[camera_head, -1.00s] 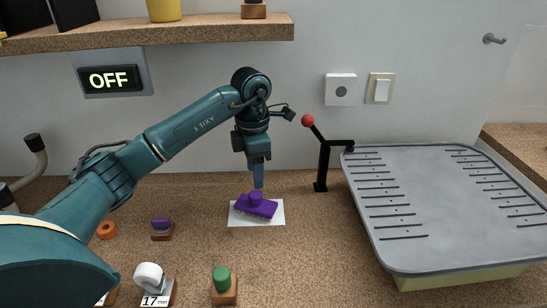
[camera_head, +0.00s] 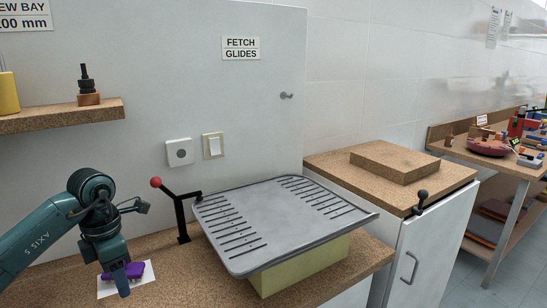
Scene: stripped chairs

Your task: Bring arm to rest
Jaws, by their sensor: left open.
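My left arm comes in from the left with its gripper (camera_head: 122,282) pointing down in front of the purple piece. The left gripper is open, though its fingers show only as a small blue shape. The purple piece (camera_head: 135,269) lies on a white card (camera_head: 145,277) on the speckled brown worktop, partly hidden by the gripper. I cannot tell whether the gripper touches it. My right gripper is not in view.
A black lever with a red knob (camera_head: 155,182) stands right of the gripper, beside a slotted grey tray (camera_head: 262,217) on a yellowish base. A shelf (camera_head: 60,115) hangs above the arm. A lower cabinet (camera_head: 430,245) and a cluttered bench (camera_head: 480,160) stand farther right.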

